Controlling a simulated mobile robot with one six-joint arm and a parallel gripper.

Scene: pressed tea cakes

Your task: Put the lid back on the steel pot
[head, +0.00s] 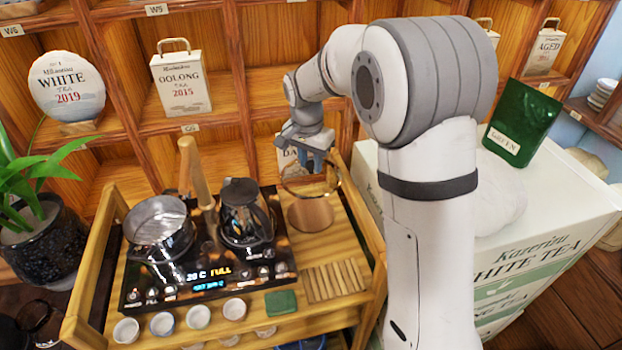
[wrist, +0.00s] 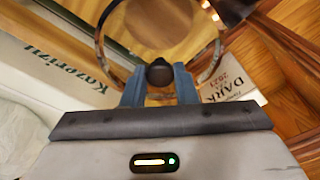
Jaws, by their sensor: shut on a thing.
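The steel pot (head: 157,222) stands open at the left of the black tea stove, its top uncovered. The glass lid (head: 326,189) has a metal rim and hangs in my gripper (head: 308,160), above a brown round stand (head: 311,215) at the right of the wooden cart. In the wrist view the blue fingers of my gripper (wrist: 159,86) are shut on the dark knob (wrist: 159,71) of the lid (wrist: 101,48). The brown stand (wrist: 160,22) shows through the glass. The pot is not in the wrist view.
A dark glass kettle (head: 246,214) stands between pot and lid on the stove (head: 150,296). Wooden handles (head: 199,172) rise beside the pot. Several cups (head: 198,316), a green block (head: 281,302) and a slatted mat (head: 335,281) lie in front. Shelves (head: 225,107) stand behind.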

